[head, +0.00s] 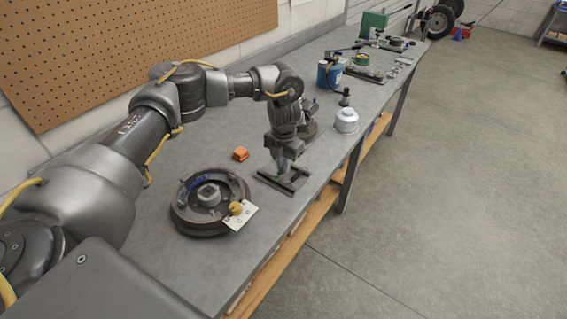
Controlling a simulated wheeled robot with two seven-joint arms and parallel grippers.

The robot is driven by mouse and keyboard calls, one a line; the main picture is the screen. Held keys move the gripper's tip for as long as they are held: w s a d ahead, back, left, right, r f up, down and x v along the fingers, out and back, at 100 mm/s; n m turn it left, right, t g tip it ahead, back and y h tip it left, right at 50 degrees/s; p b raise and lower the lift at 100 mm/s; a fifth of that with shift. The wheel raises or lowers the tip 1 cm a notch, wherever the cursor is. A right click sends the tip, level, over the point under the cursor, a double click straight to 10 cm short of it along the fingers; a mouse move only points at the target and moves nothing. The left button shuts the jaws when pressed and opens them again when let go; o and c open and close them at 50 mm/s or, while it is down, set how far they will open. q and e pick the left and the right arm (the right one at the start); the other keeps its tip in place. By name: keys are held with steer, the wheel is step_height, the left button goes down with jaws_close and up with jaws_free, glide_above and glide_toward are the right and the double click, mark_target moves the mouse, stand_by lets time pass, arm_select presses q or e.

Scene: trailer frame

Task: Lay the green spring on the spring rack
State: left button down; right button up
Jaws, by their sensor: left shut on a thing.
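My left arm comes in from the left and reaches over the bench. Its gripper (284,167) points down just above a flat dark rack (296,186) near the bench's front edge, which looks like the spring rack. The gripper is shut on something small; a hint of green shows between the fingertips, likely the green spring. The fingers hide most of it, so I cannot tell whether it touches the rack. My right gripper is not in view.
A round brake assembly (180,212) with blue and yellow parts and a pale plate lies left of the rack. An orange block (240,154) sits behind. A silver canister (346,121), a blue can (329,75) and a green machine (373,22) stand farther along the bench (215,275).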

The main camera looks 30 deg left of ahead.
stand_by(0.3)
arm_select(q)
steer(key=c, duration=1.4)
jaws_free()
steer(key=shift+c, duration=0.3)
steer(key=shift+c, duration=1.2)
steer(key=shift+r+p, duration=2.65)
steer(key=shift+r, duration=0.85)
